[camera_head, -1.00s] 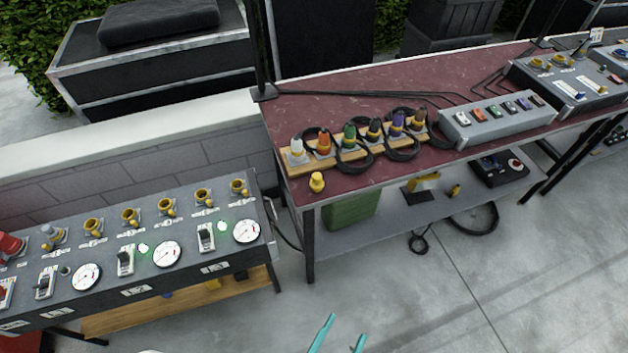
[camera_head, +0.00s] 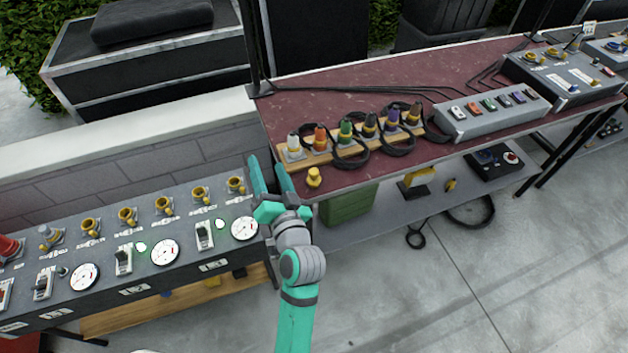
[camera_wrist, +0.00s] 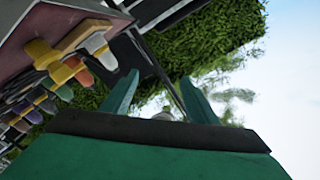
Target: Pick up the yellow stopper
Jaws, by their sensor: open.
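The yellow stopper (camera_head: 314,177) stands on the near left corner of the red-topped table (camera_head: 330,82), in front of the wooden plug strip. My gripper (camera_head: 267,165) is open and empty, pointing away from me, over the gap between the table's left end and the grey control panel. It is just left of the stopper and apart from it in the picture; the height difference is hard to tell. In the wrist view, the two teal fingers (camera_wrist: 160,92) are apart with nothing between them but background.
A wooden strip (camera_head: 284,160) with several coloured plugs and black cable loops lies behind the stopper. The grey panel (camera_head: 178,285) with yellow sockets and gauges is at the left. A black post (camera_head: 257,45) rises at the table's back left corner. A grey switch box (camera_head: 492,122) stands farther right.

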